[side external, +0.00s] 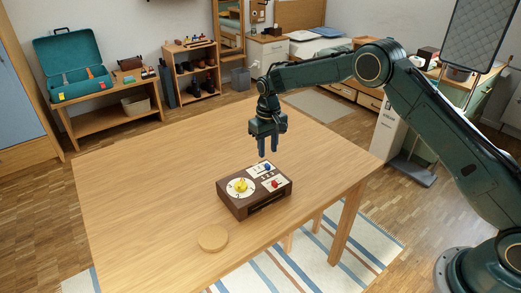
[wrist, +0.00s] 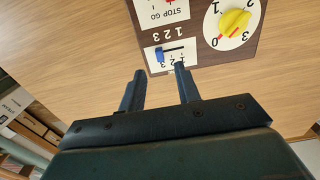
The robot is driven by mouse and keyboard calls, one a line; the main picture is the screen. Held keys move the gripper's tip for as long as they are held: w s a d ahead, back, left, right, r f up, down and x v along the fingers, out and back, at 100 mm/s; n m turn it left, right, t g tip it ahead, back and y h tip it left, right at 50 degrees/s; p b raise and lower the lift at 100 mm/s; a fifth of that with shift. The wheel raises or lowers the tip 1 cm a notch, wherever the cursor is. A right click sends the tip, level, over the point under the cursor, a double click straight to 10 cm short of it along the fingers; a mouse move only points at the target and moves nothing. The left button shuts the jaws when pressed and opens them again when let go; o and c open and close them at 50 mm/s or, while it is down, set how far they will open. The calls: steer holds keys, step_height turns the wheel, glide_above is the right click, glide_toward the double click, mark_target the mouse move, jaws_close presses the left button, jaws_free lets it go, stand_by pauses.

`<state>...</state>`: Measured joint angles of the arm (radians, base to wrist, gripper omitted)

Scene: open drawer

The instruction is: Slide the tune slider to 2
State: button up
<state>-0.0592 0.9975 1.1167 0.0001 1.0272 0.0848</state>
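A dark brown control box (side external: 234,208) sits on the table; it also shows at the top of the wrist view (wrist: 207,53). A blue slider knob (wrist: 159,55) is at the left end of a dark slot in a white panel in the wrist view. Numbers 1, 2 and 3 are printed by the slot; I cannot tell exactly which one the knob is at. The blue knob also shows in the side view (side external: 267,167). My gripper (side external: 268,152) is above the box, near the blue knob. Its fingers (wrist: 160,73) are apart, with nothing between them.
The box also carries a yellow dial knob (wrist: 235,21) on a round white scale and a red switch (side external: 275,183) on a STOP GO panel. A round wooden disc (side external: 213,238) lies in front of the box. The wooden table (side external: 140,185) is otherwise clear.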

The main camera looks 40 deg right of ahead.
mark_target(267, 165)
steer(key=shift+f, duration=2.95)
jaws_close()
steer(key=shift+a, duration=0.1)
